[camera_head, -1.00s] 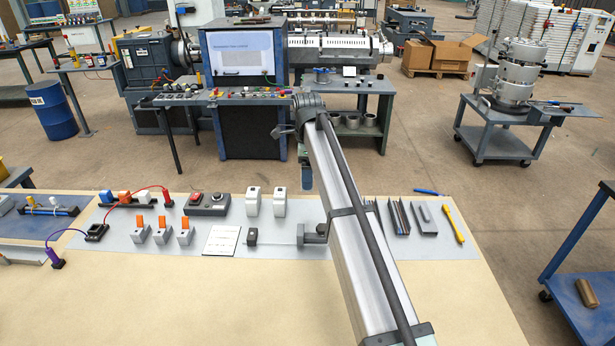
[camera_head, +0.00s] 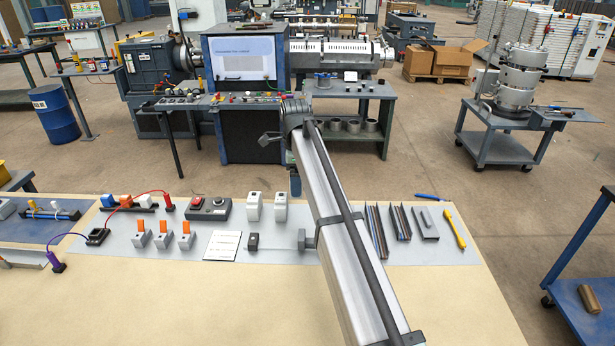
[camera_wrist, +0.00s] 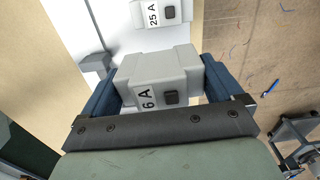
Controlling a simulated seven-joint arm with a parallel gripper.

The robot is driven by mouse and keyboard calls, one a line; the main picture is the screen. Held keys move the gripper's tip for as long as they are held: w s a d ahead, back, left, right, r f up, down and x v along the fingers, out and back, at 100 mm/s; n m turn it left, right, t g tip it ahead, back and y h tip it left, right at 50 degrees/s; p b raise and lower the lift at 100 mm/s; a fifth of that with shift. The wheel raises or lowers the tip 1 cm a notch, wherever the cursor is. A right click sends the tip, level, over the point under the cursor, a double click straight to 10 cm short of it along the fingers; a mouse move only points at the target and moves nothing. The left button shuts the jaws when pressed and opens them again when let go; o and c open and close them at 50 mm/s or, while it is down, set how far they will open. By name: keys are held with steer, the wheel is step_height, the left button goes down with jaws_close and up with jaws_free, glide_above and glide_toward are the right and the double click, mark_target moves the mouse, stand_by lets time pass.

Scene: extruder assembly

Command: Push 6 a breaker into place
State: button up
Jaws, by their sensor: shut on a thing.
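In the wrist view, a light grey breaker marked 6 A (camera_wrist: 160,77) with a dark square switch sits between the blue fingers of my gripper (camera_wrist: 155,95), which are shut on its two sides. A second breaker marked 25 A (camera_wrist: 155,12) stands just beyond it, at the top. In the head view my gripper is mostly hidden behind my arm; only a bluish part of my wrist shows. Two white breakers (camera_head: 254,206) (camera_head: 281,207) stand upright left of my arm. I cannot see whether the held breaker touches anything below.
Orange-topped parts (camera_head: 162,235) and a red-button box (camera_head: 207,209) lie left. Metal strips (camera_head: 400,222) and a yellow tool (camera_head: 455,231) lie right. The front table is clear.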

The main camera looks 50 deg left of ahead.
steer(key=s+d+f, duration=0.2)
steer(key=s+d, duration=0.1)
steer(key=s, duration=1.2)
steer(key=shift+d+f, duration=0.1)
steer(key=shift+f, duration=0.05)
steer(key=shift+f, duration=2.75)
steer(key=shift+f, duration=0.95)
